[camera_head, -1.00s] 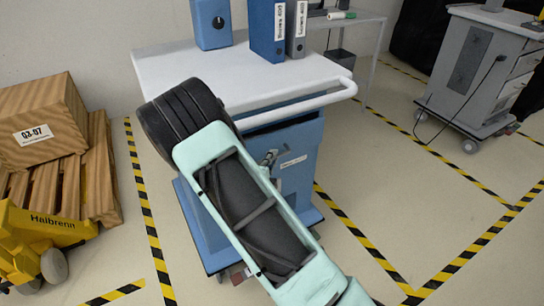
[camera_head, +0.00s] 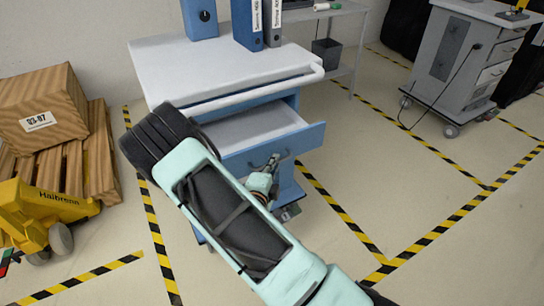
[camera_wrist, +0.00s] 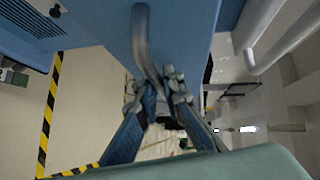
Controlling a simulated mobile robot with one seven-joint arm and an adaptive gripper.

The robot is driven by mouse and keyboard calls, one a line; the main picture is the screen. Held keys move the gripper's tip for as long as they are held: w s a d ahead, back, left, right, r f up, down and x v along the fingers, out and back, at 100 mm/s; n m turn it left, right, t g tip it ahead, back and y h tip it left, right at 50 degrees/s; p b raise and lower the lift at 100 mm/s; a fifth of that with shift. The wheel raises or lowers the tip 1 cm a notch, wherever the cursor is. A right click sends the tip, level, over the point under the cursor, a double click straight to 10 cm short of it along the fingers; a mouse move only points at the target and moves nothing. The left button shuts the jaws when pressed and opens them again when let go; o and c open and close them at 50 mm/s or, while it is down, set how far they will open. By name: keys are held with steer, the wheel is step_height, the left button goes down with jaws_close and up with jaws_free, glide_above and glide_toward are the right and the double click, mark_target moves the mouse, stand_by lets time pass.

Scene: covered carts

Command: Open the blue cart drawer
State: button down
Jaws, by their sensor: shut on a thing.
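The blue cart (camera_head: 293,101) stands against the wall with a white top and a white push rail. Its drawer (camera_head: 312,137) is pulled out toward me, and the grey-white inside shows. The inside looks empty where I can see it. My gripper (camera_head: 273,161) is at the drawer front, shut on the drawer's handle. In the wrist view the grey bar handle (camera_wrist: 146,45) runs down from the blue drawer front (camera_wrist: 185,35) to between the fingertips of my gripper (camera_wrist: 157,88). My arm hides the left part of the cart and drawer.
Binders (camera_head: 246,22) and a blue box (camera_head: 200,17) stand on the cart top. A pallet with a wooden crate (camera_head: 40,108) and a yellow pallet truck (camera_head: 45,208) are at left. A grey cart (camera_head: 455,62) stands at right. The striped floor between is clear.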

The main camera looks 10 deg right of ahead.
steer(key=s+d+p, duration=0.2)
steer(key=s, duration=0.5)
steer(key=shift+d, duration=0.1)
steer(key=c, duration=2.1)
jaws_free()
steer(key=v, duration=1.2)
